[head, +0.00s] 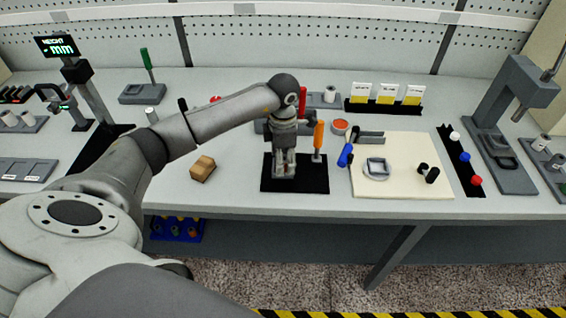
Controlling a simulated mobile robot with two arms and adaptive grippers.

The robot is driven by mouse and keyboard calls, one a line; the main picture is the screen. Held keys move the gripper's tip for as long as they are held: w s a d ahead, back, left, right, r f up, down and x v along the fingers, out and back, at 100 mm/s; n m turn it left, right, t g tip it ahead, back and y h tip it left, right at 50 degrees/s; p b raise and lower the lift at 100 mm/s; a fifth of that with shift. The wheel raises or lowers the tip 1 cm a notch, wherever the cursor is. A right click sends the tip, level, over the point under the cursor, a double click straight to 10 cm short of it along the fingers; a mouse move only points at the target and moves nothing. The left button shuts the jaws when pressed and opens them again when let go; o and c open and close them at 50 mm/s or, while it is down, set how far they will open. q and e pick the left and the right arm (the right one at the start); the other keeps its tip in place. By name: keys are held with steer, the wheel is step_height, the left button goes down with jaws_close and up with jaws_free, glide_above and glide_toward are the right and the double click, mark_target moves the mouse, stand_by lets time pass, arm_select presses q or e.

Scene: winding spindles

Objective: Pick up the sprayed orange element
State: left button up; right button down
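An orange upright piece (318,135), shaped like a handle on a thin stem, stands at the right side of a black mat (312,184) in the middle of the table. I cannot tell whether it is the sprayed element. My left gripper (284,174) points down over the black mat, just left of the orange piece and apart from it. The fingers look close together, but their gap and anything between them are unclear at this size. The gripper and arm hide part of the mat and the things behind. My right gripper is not in view.
A tan block (203,169) lies left of the mat. A cream board (400,187) with a blue-handled tool (345,155) and a grey ring part (376,170) lies to the right. An orange-red round dish (340,126) is behind. A grey press (513,90) stands far right.

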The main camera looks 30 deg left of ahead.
arm_select(q)
steer(key=shift+c, duration=0.2)
steer(key=c, duration=1.1)
